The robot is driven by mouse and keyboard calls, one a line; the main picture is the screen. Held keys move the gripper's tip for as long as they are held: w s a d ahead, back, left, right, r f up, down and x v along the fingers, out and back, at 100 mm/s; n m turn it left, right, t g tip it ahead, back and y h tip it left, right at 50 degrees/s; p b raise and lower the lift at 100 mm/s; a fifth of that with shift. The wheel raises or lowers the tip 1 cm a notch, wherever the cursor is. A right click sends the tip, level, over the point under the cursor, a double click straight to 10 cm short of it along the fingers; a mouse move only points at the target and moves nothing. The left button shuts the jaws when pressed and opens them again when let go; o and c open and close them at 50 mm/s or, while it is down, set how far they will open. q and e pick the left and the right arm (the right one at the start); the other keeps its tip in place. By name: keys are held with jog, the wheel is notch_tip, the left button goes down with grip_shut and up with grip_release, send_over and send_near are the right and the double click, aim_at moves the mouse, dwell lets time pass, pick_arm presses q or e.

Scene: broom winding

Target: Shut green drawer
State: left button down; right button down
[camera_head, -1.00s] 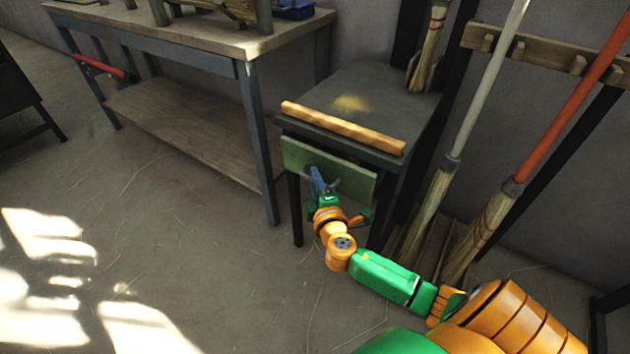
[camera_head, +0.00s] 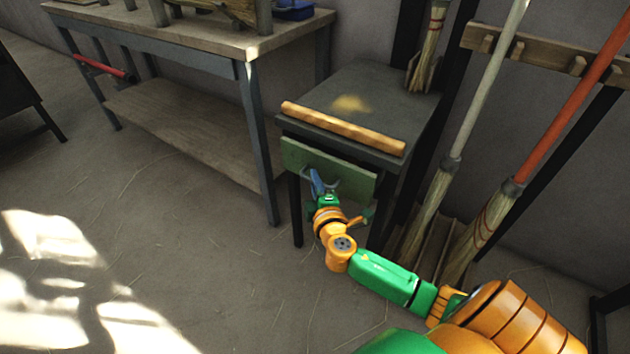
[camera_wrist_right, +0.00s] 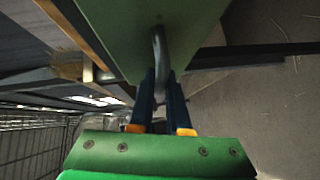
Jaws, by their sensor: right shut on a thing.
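The green drawer (camera_head: 350,181) is in the small dark cabinet (camera_head: 372,90), under its top. Its front panel shows in the head view and stands close to the cabinet's front edge. In the right wrist view the green front (camera_wrist_right: 125,35) fills the top, with a grey curved handle (camera_wrist_right: 160,50) on it. My right gripper (camera_head: 319,178) is at the drawer front. In the wrist view its two dark fingers (camera_wrist_right: 161,95) are shut on the handle. How far the drawer stands out is hard to tell. My left gripper is not in view.
A wooden strip (camera_head: 340,127) lies along the cabinet top's front edge. A workbench (camera_head: 190,40) with a lower shelf stands to the left. Brooms (camera_head: 452,160) lean by a wooden rack (camera_head: 545,52) at right. The floor in front is clear.

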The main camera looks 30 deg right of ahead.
aim_at(324, 173)
jog(key=shift+d, duration=0.1)
dwell(0.5)
jog(key=d, duration=0.1)
jog(key=w+d, duration=0.1)
jog(key=d, duration=0.1)
jog(key=shift+w+b, duration=0.15)
jog(key=shift+b, duration=0.15)
jog(key=shift+d, duration=0.1)
jog(key=shift+r, duration=0.1)
jog(key=c, duration=0.9)
grip_release()
jog(key=shift+d, duration=0.1)
jog(key=p+v, duration=0.1)
jog(key=v, duration=0.6)
